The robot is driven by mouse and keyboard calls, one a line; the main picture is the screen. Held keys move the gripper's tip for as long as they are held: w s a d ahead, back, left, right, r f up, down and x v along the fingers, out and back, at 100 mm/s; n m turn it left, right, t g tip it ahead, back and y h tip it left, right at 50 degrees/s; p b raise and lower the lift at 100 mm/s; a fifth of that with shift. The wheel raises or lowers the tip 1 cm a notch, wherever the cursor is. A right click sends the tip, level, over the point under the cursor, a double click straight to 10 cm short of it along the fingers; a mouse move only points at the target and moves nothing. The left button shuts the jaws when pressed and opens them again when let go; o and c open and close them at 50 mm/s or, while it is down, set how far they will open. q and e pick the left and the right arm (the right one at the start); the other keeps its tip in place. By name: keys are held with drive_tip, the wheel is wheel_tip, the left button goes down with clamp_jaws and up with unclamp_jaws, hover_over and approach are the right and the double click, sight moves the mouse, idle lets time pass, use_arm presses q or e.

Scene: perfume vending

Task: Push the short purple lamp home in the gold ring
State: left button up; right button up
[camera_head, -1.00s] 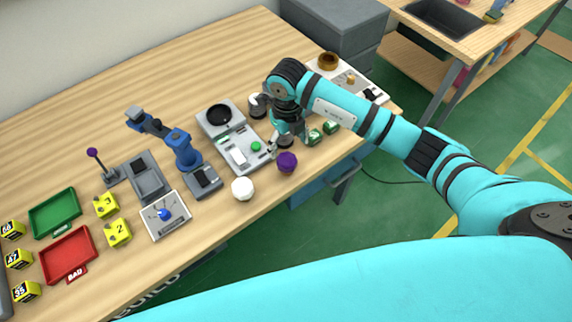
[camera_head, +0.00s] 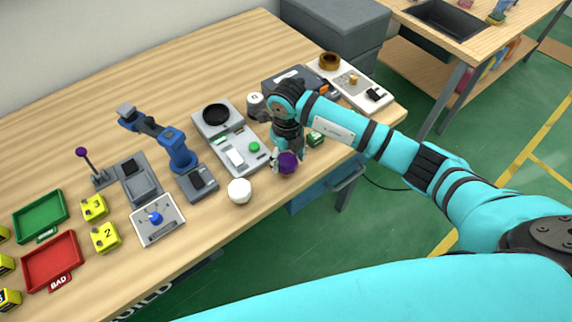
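The short purple lamp (camera_head: 288,163) is a round purple knob near the front edge of the wooden table, beside a white round one (camera_head: 239,191). A thick gold-brown ring (camera_head: 330,61) sits on a pale panel (camera_head: 366,86) at the table's far right end. My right gripper (camera_head: 287,157) points down at the purple lamp, its fingers close around the lamp's top and sides. The arm hides part of the gripper, so I cannot tell whether the fingers press on the lamp. The lamp appears to be at table level, away from the ring. My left gripper is out of view.
A grey device with a black round dish (camera_head: 216,114) stands left of my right gripper. A green piece (camera_head: 315,138) lies to its right. A blue desktop arm (camera_head: 180,154), a green tray (camera_head: 40,214) and a red tray (camera_head: 53,259) are further left.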

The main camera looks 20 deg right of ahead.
sight(287, 160)
drive_tip(key=c, duration=0.5)
drive_tip(key=shift+r, duration=0.1)
drive_tip(key=shift+r+p, duration=1.7)
drive_tip(key=shift+r, duration=0.7)
